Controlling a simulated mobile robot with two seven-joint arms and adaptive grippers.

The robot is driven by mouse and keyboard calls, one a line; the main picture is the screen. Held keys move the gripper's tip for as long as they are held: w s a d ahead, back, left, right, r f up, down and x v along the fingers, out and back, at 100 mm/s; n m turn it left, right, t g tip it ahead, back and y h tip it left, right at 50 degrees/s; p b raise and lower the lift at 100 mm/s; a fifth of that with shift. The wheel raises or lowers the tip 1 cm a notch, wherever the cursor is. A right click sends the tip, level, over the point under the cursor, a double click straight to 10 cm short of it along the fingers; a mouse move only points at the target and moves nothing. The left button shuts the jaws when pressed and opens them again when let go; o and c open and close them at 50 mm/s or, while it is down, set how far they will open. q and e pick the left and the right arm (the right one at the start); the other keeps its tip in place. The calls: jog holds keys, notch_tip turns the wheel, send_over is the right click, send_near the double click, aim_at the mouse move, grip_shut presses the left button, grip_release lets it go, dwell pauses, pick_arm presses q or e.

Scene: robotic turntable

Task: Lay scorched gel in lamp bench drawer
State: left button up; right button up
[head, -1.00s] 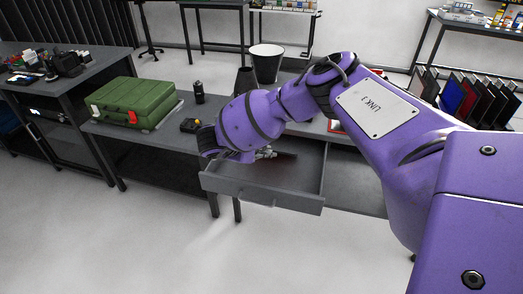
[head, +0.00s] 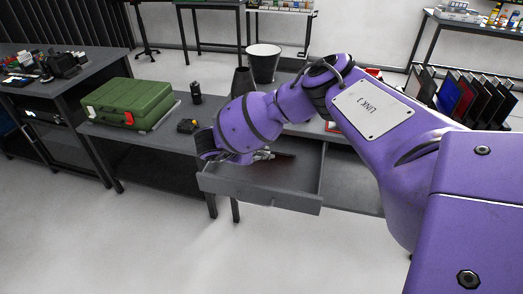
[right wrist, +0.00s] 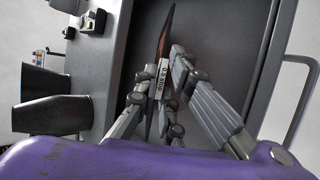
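The scorched gel (right wrist: 167,38) is a thin, dark reddish-brown piece, seen nearly edge-on in the right wrist view, with a white printed label beside it. In the head view the gel (head: 284,163) shows as a dark brown patch within the open drawer (head: 260,187). The grey drawer also fills the right wrist view (right wrist: 225,50). My right gripper (right wrist: 166,66) reaches into the drawer with its fingers on both sides of the gel, apparently closed on it. Whether the gel touches the drawer floor is not clear. My left gripper is out of view.
The drawer is pulled out from a grey bench (head: 150,133). A bucket (head: 263,65) stands behind my arm. Folders (head: 470,98) stand at right.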

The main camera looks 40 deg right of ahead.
jog(key=o, duration=0.3)
jog(key=shift+o, duration=0.2)
jog(key=v, duration=1.2)
dwell(0.3)
